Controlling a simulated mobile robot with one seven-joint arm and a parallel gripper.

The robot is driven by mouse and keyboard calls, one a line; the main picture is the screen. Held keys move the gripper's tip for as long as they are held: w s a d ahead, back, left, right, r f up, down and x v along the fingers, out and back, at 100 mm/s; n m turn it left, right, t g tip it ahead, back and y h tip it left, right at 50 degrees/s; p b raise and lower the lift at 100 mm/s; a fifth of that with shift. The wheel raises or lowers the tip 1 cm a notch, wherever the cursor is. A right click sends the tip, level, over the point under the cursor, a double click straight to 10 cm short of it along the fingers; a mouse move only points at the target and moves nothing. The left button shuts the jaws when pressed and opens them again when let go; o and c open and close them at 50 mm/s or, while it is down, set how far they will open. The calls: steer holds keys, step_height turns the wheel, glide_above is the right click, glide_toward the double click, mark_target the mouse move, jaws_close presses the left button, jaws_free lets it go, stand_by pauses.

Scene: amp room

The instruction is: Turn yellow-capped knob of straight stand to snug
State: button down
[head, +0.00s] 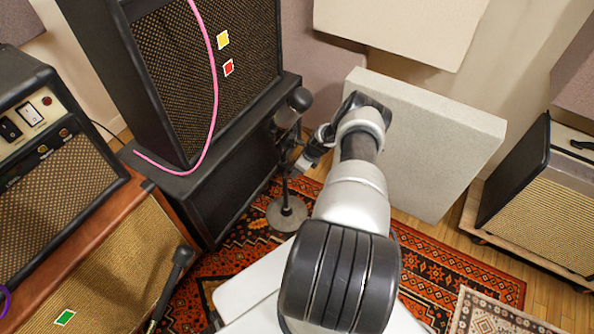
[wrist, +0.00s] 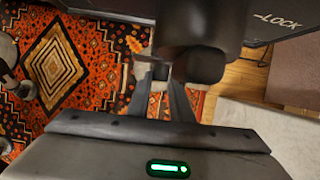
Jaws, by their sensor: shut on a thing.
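The straight stand has a round grey base (head: 287,213) on the rug, an upright pole and a dark microphone (head: 293,107) at its top. It stands in front of the lower black cabinet in the head view. My gripper (head: 301,166) reaches in from the right at the stand's pole. In the wrist view my gripper (wrist: 170,90) is shut at a dark, rounded part (wrist: 204,66) of the stand, which I take to be the knob. I see no yellow cap; the fingers and dark parts hide the exact grip.
A stacked black speaker cabinet (head: 205,75) with yellow and red tags stands close behind the stand, a pink cable (head: 214,70) across it. A pale panel (head: 440,145) leans at the right. Another microphone (head: 182,258) stands at lower left. A patterned rug (head: 440,275) covers the floor.

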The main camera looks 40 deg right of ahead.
steer(key=shift+r, duration=0.1)
steer(key=shift+s+a+f+n+t+h+b, duration=0.15)
steer(key=shift+a+f+n+t+h+b, duration=0.45)
steer(key=shift+t+h+b, duration=1.35)
steer(key=shift+s+a+f+n+t+h+b, duration=0.2)
steer(key=shift+n+t+h+b, duration=0.7)
steer(key=shift+h, duration=1.95)
steer(key=shift+s+a+f+n+t+h+b, duration=0.1)
steer(key=shift+a+f+n+t+h+b, duration=0.5)
steer(key=shift+t+h+b, duration=1.3)
steer(key=shift+d+r+g+h+p, duration=0.15)
steer(key=shift+d+g+h+p, duration=0.1)
steer(key=shift+g+h+p, duration=0.3)
steer(key=c, duration=1.6)
jaws_free()
